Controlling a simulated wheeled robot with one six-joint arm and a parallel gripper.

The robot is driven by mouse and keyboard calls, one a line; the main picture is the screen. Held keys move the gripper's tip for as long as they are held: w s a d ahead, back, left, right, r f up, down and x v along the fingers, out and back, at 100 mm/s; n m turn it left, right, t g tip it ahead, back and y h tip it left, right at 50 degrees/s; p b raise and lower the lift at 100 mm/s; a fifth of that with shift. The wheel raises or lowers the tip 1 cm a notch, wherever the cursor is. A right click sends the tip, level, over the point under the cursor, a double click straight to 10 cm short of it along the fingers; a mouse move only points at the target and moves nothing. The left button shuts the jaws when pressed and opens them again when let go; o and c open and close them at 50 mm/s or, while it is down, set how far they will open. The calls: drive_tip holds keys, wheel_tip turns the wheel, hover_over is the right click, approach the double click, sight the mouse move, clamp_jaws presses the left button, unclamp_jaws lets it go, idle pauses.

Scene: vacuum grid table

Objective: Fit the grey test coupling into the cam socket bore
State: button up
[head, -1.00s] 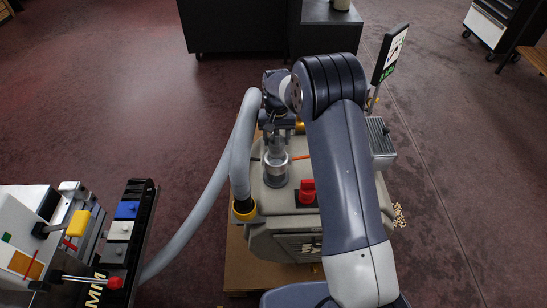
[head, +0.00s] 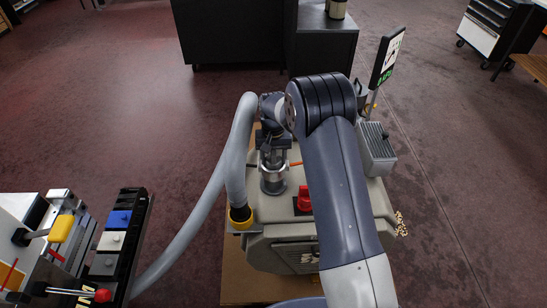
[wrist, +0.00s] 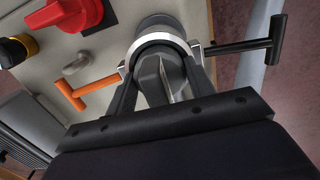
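The cam socket (head: 273,186) is a grey cylinder with a bright silver collar, standing on the top of the beige machine. My gripper (head: 272,160) points down right over it. In the wrist view my gripper (wrist: 160,88) has a dark finger on each side of the grey test coupling (wrist: 158,78) and appears shut on it. The coupling's far end meets the silver ring of the socket (wrist: 165,37). The fingers and ring hide the bore, so I cannot tell how deep the coupling sits.
A red knob (head: 304,199) stands close right of the socket. An orange lever (wrist: 75,95) and a black T-handle (wrist: 255,46) flank the gripper. A thick grey hose (head: 237,150) with a yellow cuff (head: 240,217) rises at the left. A sign (head: 387,57) stands behind right.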

drive_tip(key=o, duration=0.4)
drive_tip(key=shift+s+f, duration=0.15)
drive_tip(key=shift+f, duration=0.15)
drive_tip(key=shift+o, duration=0.2)
drive_tip(key=shift+d+f, duration=0.1)
drive_tip(key=shift+d, duration=0.05)
drive_tip(key=shift+r+p, duration=0.3)
drive_tip(key=shift+r, duration=0.1)
drive_tip(key=r, duration=1.2)
drive_tip(key=shift+w+r+b, duration=0.15)
drive_tip(key=shift+w+b, duration=0.15)
drive_tip(key=shift+w, duration=0.05)
